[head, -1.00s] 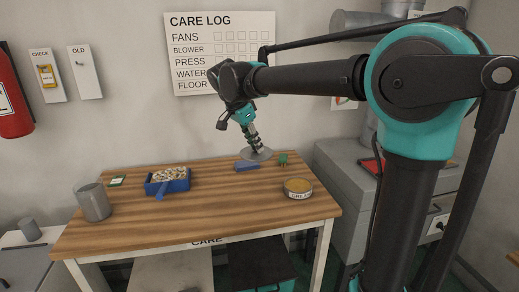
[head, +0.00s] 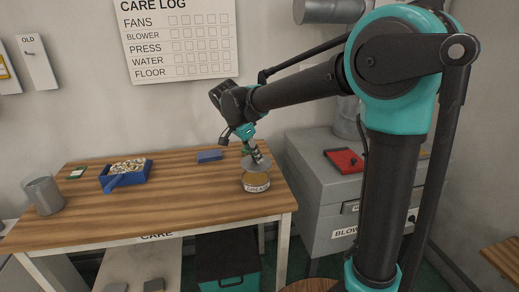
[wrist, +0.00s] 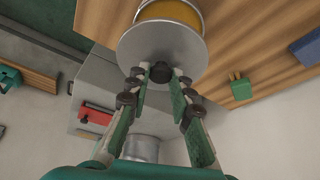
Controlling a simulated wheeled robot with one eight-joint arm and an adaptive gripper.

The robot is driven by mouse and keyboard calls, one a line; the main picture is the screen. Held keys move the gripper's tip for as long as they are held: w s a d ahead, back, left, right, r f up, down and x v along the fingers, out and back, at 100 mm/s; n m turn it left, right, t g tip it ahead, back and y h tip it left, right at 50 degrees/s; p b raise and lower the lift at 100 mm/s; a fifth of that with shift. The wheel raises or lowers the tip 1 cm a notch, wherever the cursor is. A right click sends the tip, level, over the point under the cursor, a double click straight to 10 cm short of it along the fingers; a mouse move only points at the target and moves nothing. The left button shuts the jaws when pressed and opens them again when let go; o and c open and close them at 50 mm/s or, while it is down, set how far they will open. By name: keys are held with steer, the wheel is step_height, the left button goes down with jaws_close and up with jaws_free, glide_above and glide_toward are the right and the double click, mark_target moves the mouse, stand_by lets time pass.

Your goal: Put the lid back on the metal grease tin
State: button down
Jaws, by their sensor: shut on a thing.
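The metal grease tin (head: 257,187) stands open near the table's front right, with orange-brown grease showing inside. My gripper (head: 258,158) is shut on the knob of the round grey lid (head: 264,167), just above the tin's far side. In the wrist view, the lid (wrist: 158,42) hangs below the dark knob between my fingertips (wrist: 161,74). It covers part of the tin (wrist: 172,12), whose grease shows beyond the lid's edge. The lid is off-centre over the tin. I cannot tell whether the two touch.
A blue block (head: 209,156) lies behind and left of the tin. A small green object (wrist: 240,88) is nearby on the table. A blue tray (head: 137,178) of small pale pieces and a grey cup (head: 44,196) stand at left. The table's middle is clear.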

mark_target(252, 163)
steer(key=shift+w+a+f, duration=0.1)
steer(key=shift+w+f, duration=0.05)
steer(key=shift+f, duration=2.35)
steer(key=shift+a+f, duration=0.1)
steer(key=shift+f, duration=0.15)
stand_by(0.5)
steer(key=c, duration=0.8)
jaws_free()
steer(key=shift+r, duration=3.5)
jaws_close()
